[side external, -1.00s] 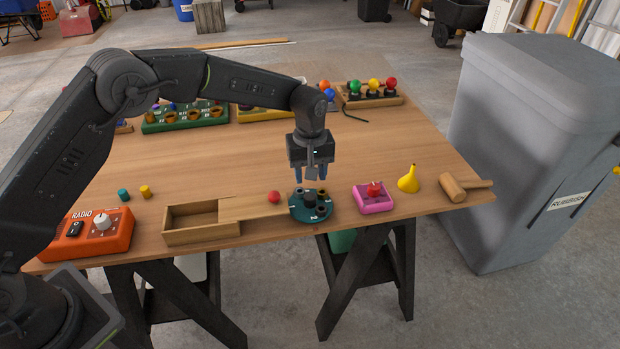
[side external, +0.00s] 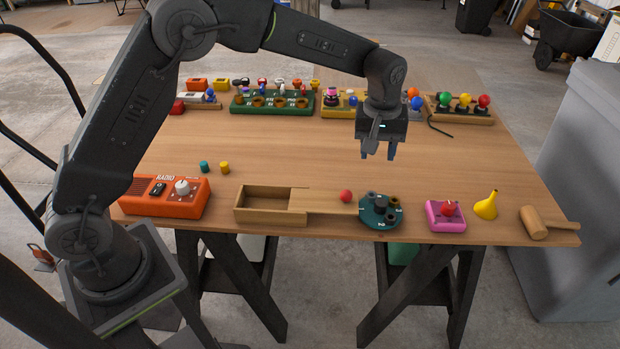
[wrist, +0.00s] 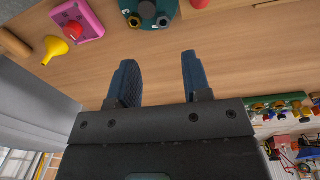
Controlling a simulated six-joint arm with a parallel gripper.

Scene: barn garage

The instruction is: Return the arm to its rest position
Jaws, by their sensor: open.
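My gripper (side external: 378,154) hangs above the middle right of the wooden table (side external: 290,150), fingers pointing down, in the side external view. Its two blue fingers stand apart with nothing between them, as the wrist view (wrist: 160,70) also shows. The gripper is behind and above a round teal device (side external: 381,212) with several dark posts, and clear of it. My arm reaches from the left across the back of the table, its elbow high.
Along the front edge are an orange radio (side external: 165,197), a wooden box (side external: 270,205), a red ball (side external: 346,196), a pink box with a red knob (side external: 446,216), a yellow funnel (side external: 486,206) and a mallet (side external: 536,224). Socket boards line the back. The table's centre is clear.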

